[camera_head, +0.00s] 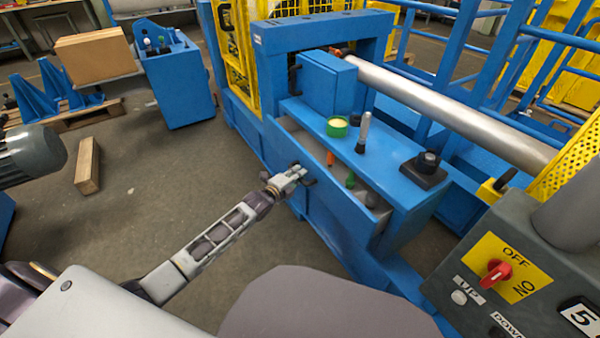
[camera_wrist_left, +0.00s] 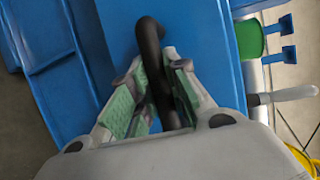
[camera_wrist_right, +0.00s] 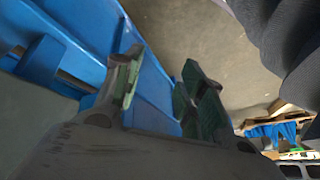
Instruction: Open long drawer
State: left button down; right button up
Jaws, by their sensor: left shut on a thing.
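The long blue drawer (camera_head: 330,205) sits in the front of the blue machine bench, partly open, with its inside showing between the bench top and its front panel. A dark handle is on its front, near the left end. My left gripper (camera_head: 292,178) is at this handle; in the left wrist view the black handle (camera_wrist_left: 150,50) runs between the fingers of the left gripper (camera_wrist_left: 158,68), which are shut on it. My right gripper shows only in the right wrist view (camera_wrist_right: 158,75), open and empty, with blue metal beyond its left finger.
An orange item (camera_head: 330,158) and green-handled tool (camera_head: 350,180) show in the drawer. A green round container (camera_head: 337,127), upright tool (camera_head: 363,132) and black knob block (camera_head: 425,168) stand on top. A grey control box (camera_head: 510,265) is at right.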

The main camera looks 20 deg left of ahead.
pick_arm(q)
jog(key=s+a+p, duration=0.1)
jog(key=s, duration=0.1)
jog(key=s+a+p, duration=0.2)
jog(key=shift+s+a+f, duration=0.1)
jog(key=shift+s+a, duration=0.05)
jog(key=shift+a, duration=0.05)
pick_arm(e)
notch_tip(320, 180, up, 7)
jog(key=d+g+h, duration=0.1)
jog(key=d, duration=0.1)
jog(key=shift+s+d, duration=0.15)
jog(key=shift+s, duration=0.2)
pick_arm(q)
jog(key=c, duration=1.6)
grip_release()
jog(key=shift+c, duration=0.2)
pick_arm(e)
jog(key=shift+s+d+f, duration=0.1)
jog(key=shift+s, duration=0.05)
pick_arm(q)
jog(key=shift+p, duration=0.3)
pick_arm(e)
jog(key=shift+s, duration=0.1)
pick_arm(q)
jog(key=shift+s, duration=0.15)
